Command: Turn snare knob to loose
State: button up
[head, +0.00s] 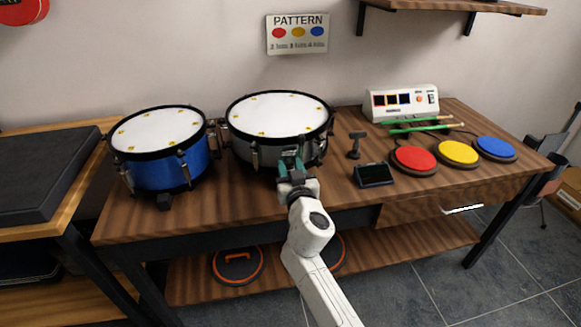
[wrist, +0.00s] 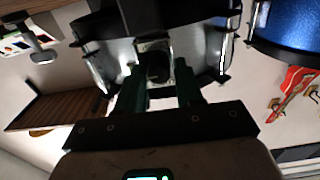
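The grey drum (head: 243,148) with a white head and black rims stands at the middle left of the bench. In the wrist view, turned about upside down, its silver shell (wrist: 208,48) carries a dark knob (wrist: 157,67) on a metal plate. My gripper (head: 290,163) is at the drum's front side. Its two green fingers (wrist: 159,80) stand apart, one on each side of the knob; I cannot tell whether they touch it. The knob is hidden behind my gripper in the head view. Its turned position cannot be read.
A blue drum (head: 175,172) stands close on the left. A small black stand (head: 355,146), a dark tablet (head: 373,175) and red (head: 414,158), yellow (head: 458,152) and blue (head: 495,148) pads lie right. A white box (head: 401,103) is behind. The bench front (head: 245,205) is clear.

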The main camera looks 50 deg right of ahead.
jog(key=shift+w+d, duration=0.1)
jog(key=shift+c, duration=0.4)
grip_shut()
jog(key=shift+n, duration=0.4)
jog(key=n+b, duration=0.1)
jog(key=n, duration=0.2)
jog(key=shift+n, duration=0.3)
jog(key=n, duration=0.4)
jog(key=shift+n, duration=0.3)
jog(key=n, duration=0.4)
jog(key=shift+f+n, duration=0.1)
jog(key=shift+n, duration=0.2)
jog(key=shift+f+n+p, duration=0.1)
jog(key=shift+n+p, duration=0.25)
jog(key=shift+n, duration=1.85)
